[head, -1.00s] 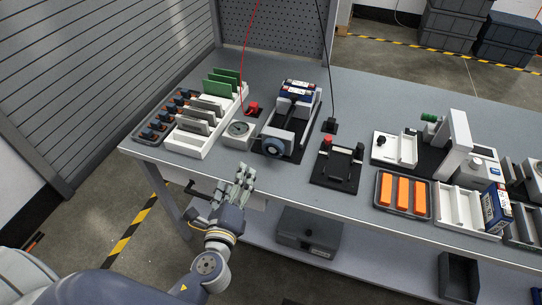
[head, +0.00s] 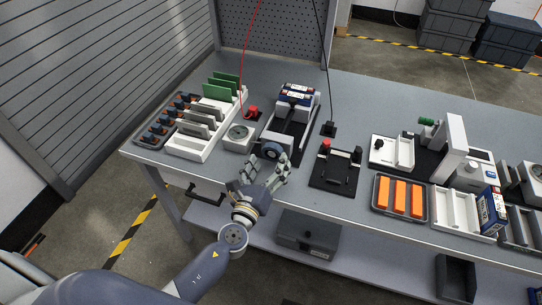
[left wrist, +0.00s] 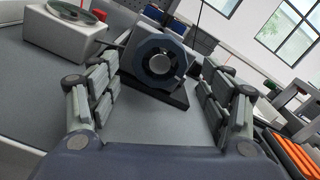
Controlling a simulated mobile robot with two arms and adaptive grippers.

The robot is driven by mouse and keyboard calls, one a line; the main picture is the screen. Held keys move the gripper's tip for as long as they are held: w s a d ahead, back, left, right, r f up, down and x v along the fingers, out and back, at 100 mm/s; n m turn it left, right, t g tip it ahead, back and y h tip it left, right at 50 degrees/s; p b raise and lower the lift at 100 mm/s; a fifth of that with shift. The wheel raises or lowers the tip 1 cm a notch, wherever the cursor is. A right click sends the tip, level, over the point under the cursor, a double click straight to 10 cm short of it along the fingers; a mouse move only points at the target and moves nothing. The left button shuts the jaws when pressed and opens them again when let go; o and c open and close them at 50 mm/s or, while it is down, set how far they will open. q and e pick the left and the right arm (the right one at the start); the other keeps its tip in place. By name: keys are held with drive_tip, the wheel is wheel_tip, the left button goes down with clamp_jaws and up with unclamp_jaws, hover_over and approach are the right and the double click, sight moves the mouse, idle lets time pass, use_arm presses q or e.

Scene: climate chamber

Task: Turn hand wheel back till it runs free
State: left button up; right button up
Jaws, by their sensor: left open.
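The hand wheel (head: 273,151) is a dark blue-grey ring with a pale hub, on the front of a press-like fixture (head: 290,128) with a dark base and a blue-and-white block at its far end. In the left wrist view the hand wheel (left wrist: 159,62) faces me, centred ahead between the fingers. My left gripper (head: 268,166) is open at the table's front edge, just in front of the wheel. In the left wrist view my left gripper (left wrist: 160,92) has its fingers spread wide, with nothing between them and the wheel beyond the tips. My right gripper is not in view.
A white dial device (head: 238,138) stands left of the fixture; it also shows in the left wrist view (left wrist: 65,35). A black stand with red and black posts (head: 336,167) is to the right. A white rack (head: 205,130) with boards is further left.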

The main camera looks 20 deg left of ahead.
use_arm(q)
drive_tip(key=shift+w, duration=1.2)
drive_tip(key=shift+c, duration=0.4)
drive_tip(key=c, duration=1)
drive_tip(key=shift+o, duration=0.2)
drive_tip(key=shift+n, duration=0.3)
